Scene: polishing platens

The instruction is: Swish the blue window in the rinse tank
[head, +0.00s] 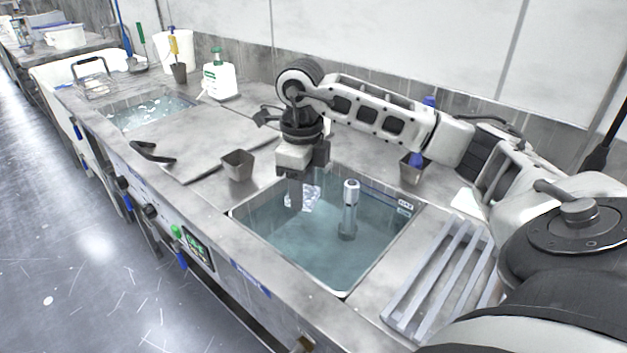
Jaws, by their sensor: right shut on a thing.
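The rinse tank (386,240) is a square sunken basin with clear bluish water and a grey upright post (349,210) standing in it. My right gripper (297,196) points down over the back left corner of the tank. It is shut on a pale, bluish, glassy piece (310,198), which looks like the blue window. The piece is at or just in the water near the back left wall; how deep it sits I cannot tell. The fingers hide part of it. My left gripper is not in view.
A slatted metal rack (440,275) lies right of the tank. Small metal cups stand left (238,165) and behind right (412,172). A flat lid (200,140) covers the counter to the left, beside another basin (150,108) and a white bottle (219,80).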

